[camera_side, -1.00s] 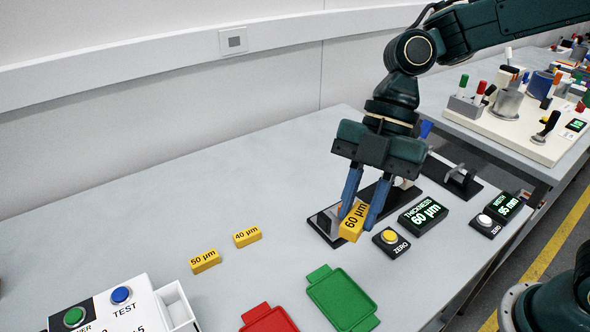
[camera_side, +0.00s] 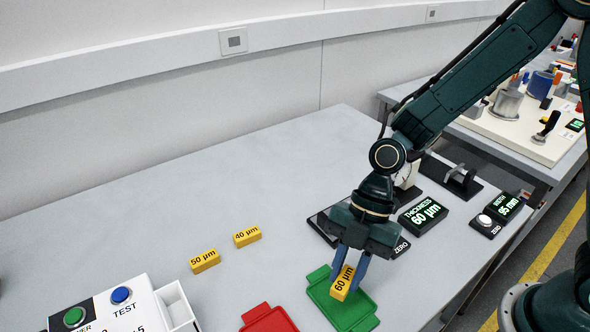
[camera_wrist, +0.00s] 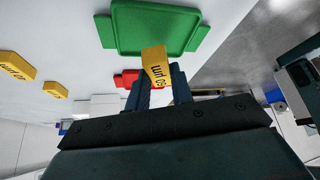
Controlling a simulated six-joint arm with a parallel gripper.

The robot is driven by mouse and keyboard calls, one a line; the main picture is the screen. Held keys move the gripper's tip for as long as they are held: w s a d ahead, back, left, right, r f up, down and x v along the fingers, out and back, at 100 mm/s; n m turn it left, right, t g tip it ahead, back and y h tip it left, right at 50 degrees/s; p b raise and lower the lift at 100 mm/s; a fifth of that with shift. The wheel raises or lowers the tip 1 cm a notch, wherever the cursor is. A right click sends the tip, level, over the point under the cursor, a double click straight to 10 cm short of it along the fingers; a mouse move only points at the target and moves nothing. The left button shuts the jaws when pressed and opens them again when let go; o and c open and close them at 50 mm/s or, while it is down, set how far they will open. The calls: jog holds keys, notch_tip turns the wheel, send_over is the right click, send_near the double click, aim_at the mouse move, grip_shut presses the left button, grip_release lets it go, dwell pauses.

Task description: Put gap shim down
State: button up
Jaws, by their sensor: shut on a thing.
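The gap shim (camera_side: 343,283) is a yellow block marked 60 µm. My gripper (camera_side: 350,272) is shut on it, with blue fingers on either side. In the side view it is over the green tray (camera_side: 362,318); whether it touches the tray I cannot tell. The wrist view also shows the shim (camera_wrist: 155,66) between my fingers, overlapping the near edge of the green tray (camera_wrist: 128,28). Two other yellow shims, marked 50 µm (camera_side: 205,261) and 40 µm (camera_side: 247,236), lie on the table to the left.
A red tray (camera_side: 268,320) lies left of the green one. A white test box (camera_side: 140,310) with buttons stands at the front left. The thickness display (camera_side: 423,215) reads 60 µm, beside a gauge partly hidden by my arm. The table's back left is clear.

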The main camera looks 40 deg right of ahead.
aim_at(345, 285)
jog(key=shift+f, duration=0.3)
jog(key=shift+f, duration=0.1)
jog(key=shift+f, duration=1.8)
jog(key=shift+f, duration=0.15)
jog(key=o, duration=0.9)
jog(key=shift+o, duration=0.2)
jog(key=v, duration=1.2)
jog(key=shift+r, duration=0.2)
